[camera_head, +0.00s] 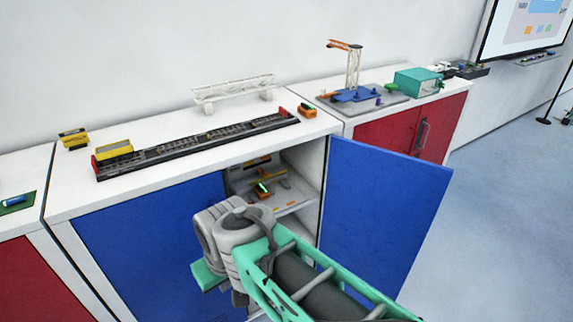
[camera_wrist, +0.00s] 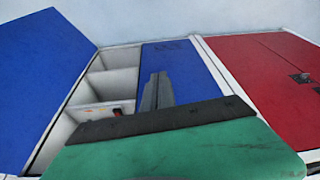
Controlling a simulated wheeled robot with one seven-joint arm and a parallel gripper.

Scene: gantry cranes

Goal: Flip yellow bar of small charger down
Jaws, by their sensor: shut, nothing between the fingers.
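I cannot tell for certain which object is the small charger. A small orange and dark object with a bright green top (camera_head: 262,188) sits inside the open cabinet, near a thin yellow strip (camera_head: 270,177). A yellow and black block (camera_head: 74,138) stands on the counter at the far left, and a small orange block (camera_head: 307,110) sits at the counter's right end. My gripper (camera_wrist: 157,80) is shut and empty in the wrist view, its grey fingers pressed together in front of a closed blue door. In the head view its fingers are hidden by my arm.
The open blue door (camera_head: 380,195) stands out right of the cabinet opening. The shelf (camera_head: 300,203) is partly hidden by my arm. The closed blue door (camera_head: 150,250) is left of the opening. A long dark track (camera_head: 200,143) lies on the counter. Floor at right is clear.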

